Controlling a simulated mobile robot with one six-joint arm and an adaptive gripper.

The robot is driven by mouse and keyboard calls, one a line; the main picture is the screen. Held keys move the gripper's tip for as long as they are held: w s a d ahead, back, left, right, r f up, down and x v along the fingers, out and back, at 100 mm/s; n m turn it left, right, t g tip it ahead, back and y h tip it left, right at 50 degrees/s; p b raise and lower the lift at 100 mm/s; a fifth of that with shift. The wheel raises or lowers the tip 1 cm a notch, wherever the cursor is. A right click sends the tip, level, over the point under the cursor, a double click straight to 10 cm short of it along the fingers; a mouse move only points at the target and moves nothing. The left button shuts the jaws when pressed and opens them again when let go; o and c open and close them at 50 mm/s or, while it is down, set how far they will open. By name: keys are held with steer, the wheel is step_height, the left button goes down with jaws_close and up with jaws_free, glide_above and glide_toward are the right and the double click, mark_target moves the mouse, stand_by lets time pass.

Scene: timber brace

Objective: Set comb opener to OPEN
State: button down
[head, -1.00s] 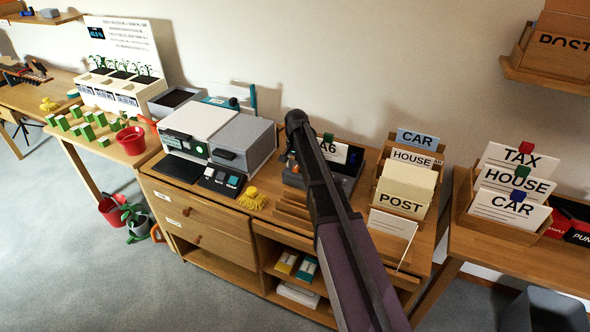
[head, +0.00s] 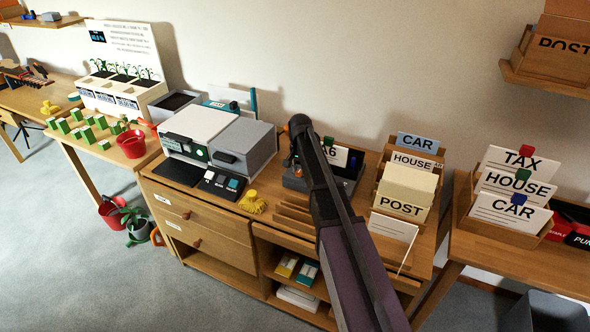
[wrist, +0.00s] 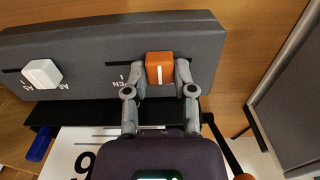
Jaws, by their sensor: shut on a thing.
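The comb opener is a dark grey block (wrist: 95,50) that fills the upper part of the wrist view. An orange knob (wrist: 160,68) with a white line stands on it. A dark slot shows to the knob's left, with white lettering partly hidden near it. My gripper (wrist: 161,76) is shut on the orange knob, one finger on each side. A white knob (wrist: 42,73) with its own markings sits further left. In the head view my arm hides much of the grey machine (head: 293,180), and the fingertips cannot be made out there.
A white sheet (wrist: 75,150) lies beside the block. A wooden sorter with a POST card (head: 403,207) stands close on the right. A grey-white machine (head: 245,145) and a yellow item (head: 252,203) are on the left.

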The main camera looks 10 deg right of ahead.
steer(key=shift+s+d, duration=0.7)
steer(key=shift+d, duration=0.25)
steer(key=shift+s+d, duration=0.7)
steer(key=shift+d, duration=0.2)
steer(key=shift+c, duration=2.2)
jaws_free()
steer(key=shift+d, duration=0.1)
steer(key=shift+r, duration=0.1)
